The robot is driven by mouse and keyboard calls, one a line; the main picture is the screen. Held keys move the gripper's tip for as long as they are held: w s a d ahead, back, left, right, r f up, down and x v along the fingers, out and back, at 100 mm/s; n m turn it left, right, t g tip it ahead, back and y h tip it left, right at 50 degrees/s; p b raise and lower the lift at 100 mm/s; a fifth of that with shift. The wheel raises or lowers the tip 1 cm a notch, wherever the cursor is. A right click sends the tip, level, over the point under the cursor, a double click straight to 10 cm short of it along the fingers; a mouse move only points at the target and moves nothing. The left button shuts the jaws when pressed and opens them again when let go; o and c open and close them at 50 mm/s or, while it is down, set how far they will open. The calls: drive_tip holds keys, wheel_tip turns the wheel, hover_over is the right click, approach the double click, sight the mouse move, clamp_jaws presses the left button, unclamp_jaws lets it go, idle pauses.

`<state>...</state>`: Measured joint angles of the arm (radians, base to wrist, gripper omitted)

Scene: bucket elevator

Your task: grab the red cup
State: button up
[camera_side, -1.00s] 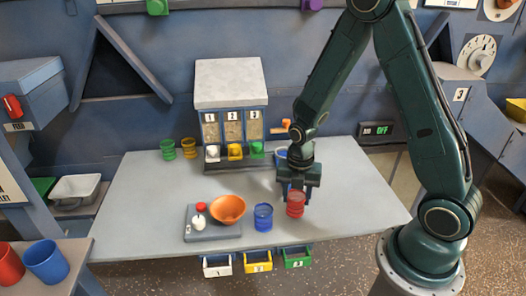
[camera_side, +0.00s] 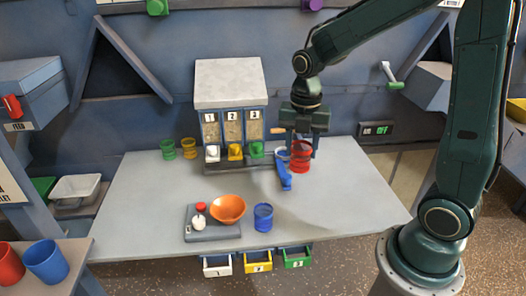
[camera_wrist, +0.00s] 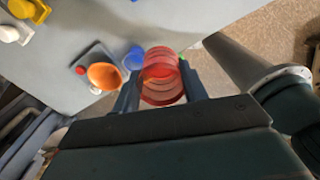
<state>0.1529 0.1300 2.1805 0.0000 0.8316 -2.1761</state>
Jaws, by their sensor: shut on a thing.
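The red cup (camera_side: 301,162) is held between the two fingers of my gripper (camera_side: 303,146), clear of the table in the side view. In the wrist view the red cup (camera_wrist: 161,80) sits between the dark fingers of my gripper (camera_wrist: 160,92), its ribbed wall facing the camera. My gripper is shut on it. The cup looks roughly upright in the side view.
A blue cup (camera_side: 263,216), an orange bowl (camera_side: 228,208) and a scale (camera_side: 212,236) stand at the front. The numbered dispenser (camera_side: 231,90) stands behind. The table's right side is clear.

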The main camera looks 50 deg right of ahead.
drive_tip(key=shift+r, duration=0.65)
drive_tip(key=shift+r, duration=0.1)
